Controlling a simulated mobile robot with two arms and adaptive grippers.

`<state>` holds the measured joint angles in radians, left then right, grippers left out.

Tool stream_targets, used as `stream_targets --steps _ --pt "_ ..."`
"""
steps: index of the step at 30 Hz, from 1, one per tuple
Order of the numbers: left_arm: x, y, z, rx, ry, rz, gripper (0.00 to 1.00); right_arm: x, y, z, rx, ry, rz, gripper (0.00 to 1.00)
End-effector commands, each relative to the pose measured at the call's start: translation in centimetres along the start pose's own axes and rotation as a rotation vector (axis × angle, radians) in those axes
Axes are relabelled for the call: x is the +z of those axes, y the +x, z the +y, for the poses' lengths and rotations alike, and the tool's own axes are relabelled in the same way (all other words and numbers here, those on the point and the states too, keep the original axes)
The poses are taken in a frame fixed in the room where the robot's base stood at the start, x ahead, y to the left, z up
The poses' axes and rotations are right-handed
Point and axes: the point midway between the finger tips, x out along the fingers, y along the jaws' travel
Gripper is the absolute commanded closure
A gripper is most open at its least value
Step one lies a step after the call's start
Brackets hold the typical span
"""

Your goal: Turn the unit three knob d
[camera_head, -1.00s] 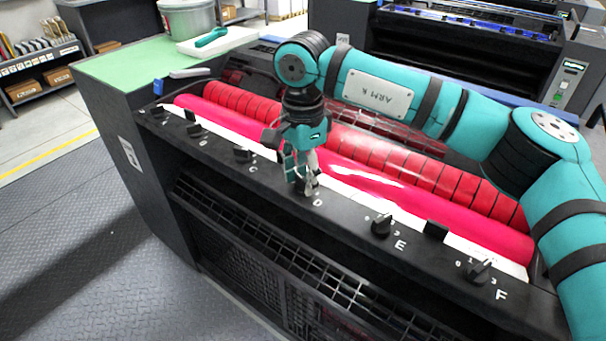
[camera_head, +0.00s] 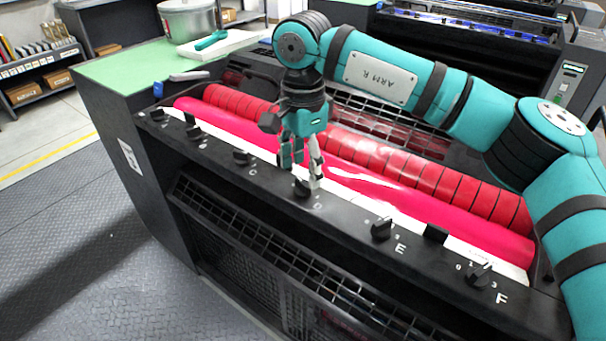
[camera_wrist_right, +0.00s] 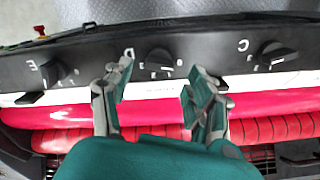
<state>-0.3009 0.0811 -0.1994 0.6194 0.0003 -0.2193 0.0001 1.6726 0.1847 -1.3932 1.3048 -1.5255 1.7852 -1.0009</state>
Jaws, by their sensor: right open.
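From these views the fingers look clear of the knob. My left gripper is not in view.
Knob E (camera_head: 382,228) and knob F (camera_head: 480,275) lie to the right along the rail, knob C (camera_head: 242,158) to the left. A red roller (camera_head: 430,210) runs behind the rail. A pot (camera_head: 188,20) and a white tray (camera_head: 222,42) stand on the green top.

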Motion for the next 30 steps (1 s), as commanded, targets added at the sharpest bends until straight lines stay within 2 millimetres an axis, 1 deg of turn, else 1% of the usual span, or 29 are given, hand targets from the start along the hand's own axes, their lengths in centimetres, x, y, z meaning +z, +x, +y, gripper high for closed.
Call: stream_targets --steps 1,6,9,12,15,18,30 --pt "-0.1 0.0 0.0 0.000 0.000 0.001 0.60 0.0 -1.3 -0.1 -0.005 0.001 0.000 0.42" --pt "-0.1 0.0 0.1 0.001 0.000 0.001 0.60 0.0 -5.0 -0.1 -0.005 0.000 0.001 0.42" --pt "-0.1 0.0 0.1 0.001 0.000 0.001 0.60 0.0 -6.7 -0.1 -0.004 0.001 0.000 0.42" --pt "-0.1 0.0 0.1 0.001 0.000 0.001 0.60 0.0 -8.0 -0.1 -0.002 0.000 0.001 0.42" --pt "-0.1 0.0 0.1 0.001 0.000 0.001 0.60 0.0 -8.7 -0.1 -0.002 0.000 0.000 0.42" --pt "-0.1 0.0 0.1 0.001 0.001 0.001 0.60 0.0 -9.1 -0.1 -0.002 0.000 0.000 0.42" --pt "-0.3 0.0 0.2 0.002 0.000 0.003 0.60 0.0 -9.0 -0.1 -0.001 -0.001 0.000 0.42"
